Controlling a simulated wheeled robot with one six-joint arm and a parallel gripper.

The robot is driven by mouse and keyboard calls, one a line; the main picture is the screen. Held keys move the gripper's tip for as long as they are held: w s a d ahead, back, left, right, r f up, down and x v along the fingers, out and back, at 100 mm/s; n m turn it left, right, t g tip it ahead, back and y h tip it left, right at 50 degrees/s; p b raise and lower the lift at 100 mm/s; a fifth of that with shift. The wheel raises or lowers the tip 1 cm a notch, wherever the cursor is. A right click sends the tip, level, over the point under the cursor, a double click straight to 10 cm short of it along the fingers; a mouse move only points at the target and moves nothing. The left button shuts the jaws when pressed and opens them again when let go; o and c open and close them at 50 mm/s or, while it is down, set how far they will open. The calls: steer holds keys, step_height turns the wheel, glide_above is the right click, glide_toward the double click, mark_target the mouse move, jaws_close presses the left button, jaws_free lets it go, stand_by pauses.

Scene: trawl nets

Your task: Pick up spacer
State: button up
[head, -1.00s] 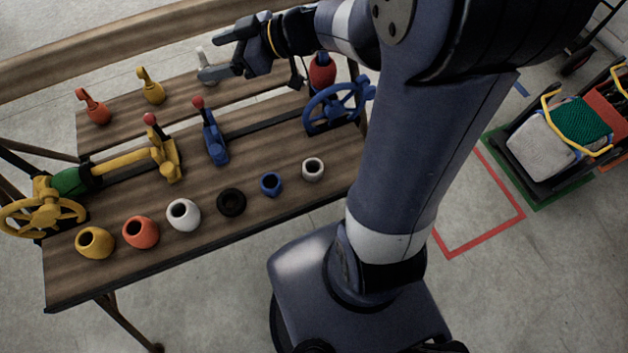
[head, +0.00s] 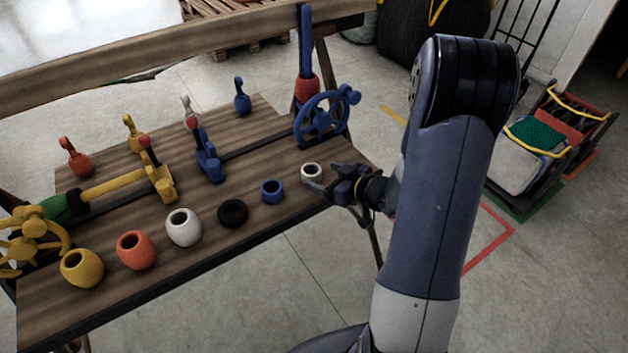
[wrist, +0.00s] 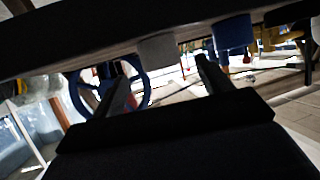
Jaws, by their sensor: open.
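The task does not say which ring is the spacer. A small whitish ring (head: 305,178) stands at the right end of the front row on the bench, with a blue ring (head: 266,197) and a black ring (head: 233,222) to its left. My gripper (head: 328,178) is open and empty, just right of the whitish ring, with its fingers towards it. The wrist view looks upside down. There the whitish ring (wrist: 158,51) lies beyond and between the fingertips of my gripper (wrist: 163,75), and the blue ring (wrist: 233,34) is to its right.
The wooden bench (head: 110,310) also holds a white pot (head: 184,232), an orange pot (head: 137,254) and a yellow pot (head: 82,272). A blue handwheel (head: 320,118) stands behind the whitish ring. Blue (head: 208,160) and yellow (head: 160,180) levers stand further left.

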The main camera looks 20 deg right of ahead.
mark_target(306, 170)
steer(key=x, duration=0.7)
steer(key=shift+w+a, duration=0.15)
steer(key=shift+c, duration=0.3)
steer(key=c, duration=1)
step_height(306, 170, up, 10)
steer(key=p, duration=0.2)
